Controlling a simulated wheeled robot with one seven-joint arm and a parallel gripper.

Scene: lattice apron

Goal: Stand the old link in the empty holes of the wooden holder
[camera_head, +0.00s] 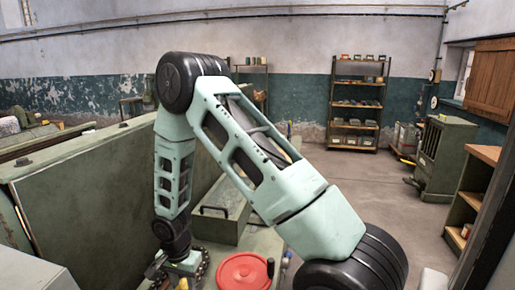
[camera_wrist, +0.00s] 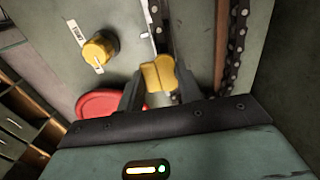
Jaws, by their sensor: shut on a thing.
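The chain also shows in the wrist view (camera_wrist: 236,45), to the right of the fingers. I cannot make out the wooden holder in either view.
A red round lid (camera_head: 243,271) lies right of my gripper; it also shows in the wrist view (camera_wrist: 97,103). A yellow knob (camera_wrist: 98,48) stands left of the fingers. A grey-green box (camera_head: 220,212) stands behind. A tall green panel (camera_head: 85,185) rises at left.

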